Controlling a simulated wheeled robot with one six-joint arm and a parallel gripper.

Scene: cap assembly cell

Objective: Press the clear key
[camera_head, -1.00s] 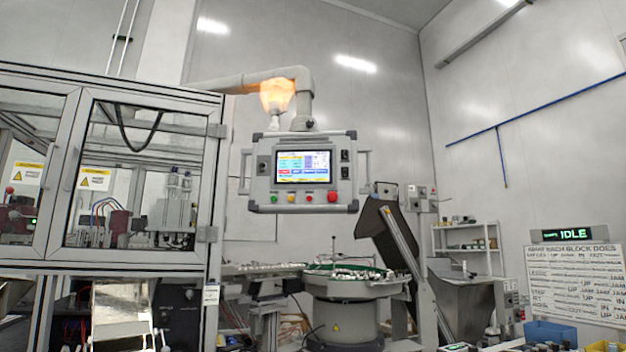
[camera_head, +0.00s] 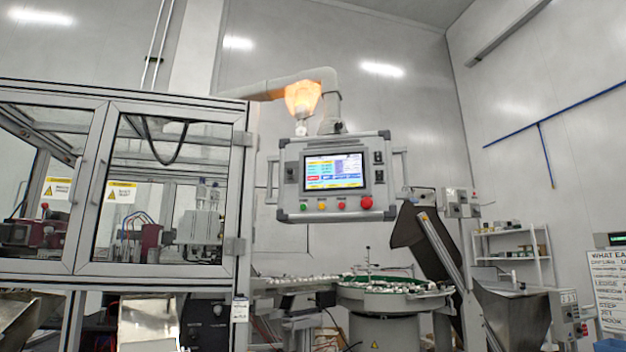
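A grey control panel (camera_head: 291,179) hangs from a pipe arm near the middle of the view. Its lit touchscreen (camera_head: 334,171) shows coloured fields and a row of small keys along the bottom, one of them red. The lettering is too small to read, so I cannot tell which key is the clear key. Below the screen are green, yellow and red buttons and a larger red knob (camera_head: 366,202). My gripper is not in view.
A glazed machine enclosure (camera_head: 90,272) fills the left. A round feeder bowl (camera_head: 386,302) with small parts stands below the panel. An orange lamp (camera_head: 303,98) glows above it. A shelf (camera_head: 512,259) and a whiteboard (camera_head: 608,290) are at the right.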

